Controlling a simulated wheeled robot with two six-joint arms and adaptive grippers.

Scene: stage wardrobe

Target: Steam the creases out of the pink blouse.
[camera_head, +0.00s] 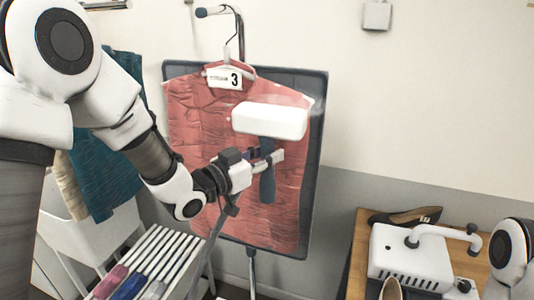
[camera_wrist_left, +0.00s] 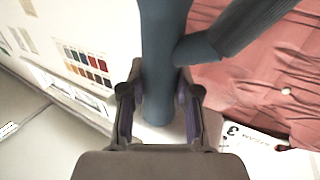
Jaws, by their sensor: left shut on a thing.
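The pink blouse (camera_head: 195,115) hangs on a hanger in front of a dark board (camera_head: 318,150), with a white tag marked 3 (camera_head: 225,77) at its collar. Creases show across its left side and lower part. My left gripper (camera_head: 268,158) is shut on the blue-grey handle of the steamer (camera_head: 267,186). The steamer's white head (camera_head: 270,121) is in front of the blouse's upper right and hides that part; whether it touches cannot be told. Faint white haze shows by the head. The left wrist view shows the handle (camera_wrist_left: 164,50) between the fingers and the blouse (camera_wrist_left: 255,80) at right.
A wooden table (camera_head: 357,250) at lower right carries a white box-shaped machine (camera_head: 410,260) with a bent arm, and dark shoes (camera_head: 405,216). A slatted rack (camera_head: 165,255) with coloured items stands at lower left. Teal clothing (camera_head: 98,175) hangs behind my left arm.

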